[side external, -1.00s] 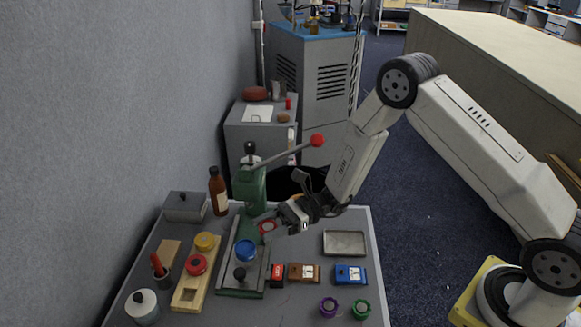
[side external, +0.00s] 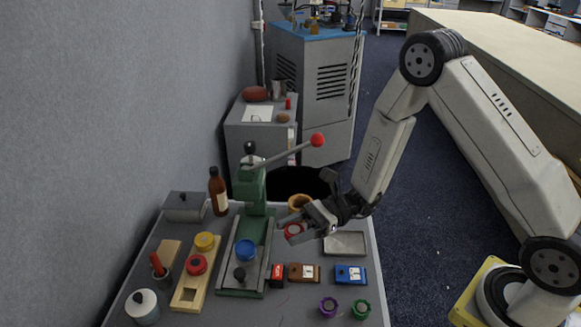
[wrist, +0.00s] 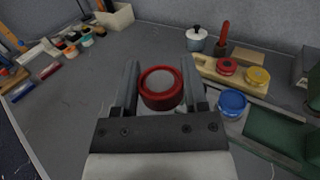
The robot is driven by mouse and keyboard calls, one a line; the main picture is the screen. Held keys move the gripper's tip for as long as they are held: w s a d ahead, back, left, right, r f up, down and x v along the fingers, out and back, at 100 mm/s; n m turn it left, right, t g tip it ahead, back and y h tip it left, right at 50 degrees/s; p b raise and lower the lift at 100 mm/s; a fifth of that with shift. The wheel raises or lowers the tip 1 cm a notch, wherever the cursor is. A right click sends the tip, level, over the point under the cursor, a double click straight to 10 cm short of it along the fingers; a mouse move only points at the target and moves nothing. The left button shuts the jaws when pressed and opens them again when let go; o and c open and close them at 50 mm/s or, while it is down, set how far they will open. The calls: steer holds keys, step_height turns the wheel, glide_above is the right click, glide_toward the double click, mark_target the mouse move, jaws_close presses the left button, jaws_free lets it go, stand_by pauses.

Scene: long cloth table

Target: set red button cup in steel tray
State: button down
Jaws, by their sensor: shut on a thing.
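A red button cup (side external: 293,231) is held between the fingers of my gripper (side external: 288,228), above the table between the green press and the steel tray. In the wrist view the cup (wrist: 161,88) shows its red rim and greyish top between the two fingers of my gripper (wrist: 158,85). The steel tray (side external: 352,251) lies flat on the right of the table, to the right of the held cup. It looks empty, but my gripper hides its far left part. The tray does not show in the wrist view.
The green press (side external: 250,190) with its long lever stands left of my gripper, a blue cup (side external: 246,250) on its base. A wooden rack (side external: 190,293) holds another red cup (side external: 196,265) and a yellow one (side external: 204,242). Brown (side external: 304,272) and blue (side external: 350,274) boxes lie in front.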

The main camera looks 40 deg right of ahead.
steer(key=shift+w+d, duration=0.1)
stand_by(0.3)
steer(key=shift+w+d+r+m+t, duration=0.2)
steer(key=shift+w+d+m+t, duration=0.2)
steer(key=shift+t, duration=0.4)
steer(key=w+d+r+m+t+h, duration=0.1)
steer(key=w+d+m+t+h, duration=0.1)
steer(key=d+m+t+h, duration=0.2)
steer(key=w+d+r+m+t+h, duration=0.1)
steer(key=w+d+m+t+h, duration=0.1)
steer(key=d+m+t+h, duration=0.3)
steer(key=shift+w+d+r+t, duration=0.3)
steer(key=shift+d+t, duration=0.6)
steer(key=shift+d, duration=1.35)
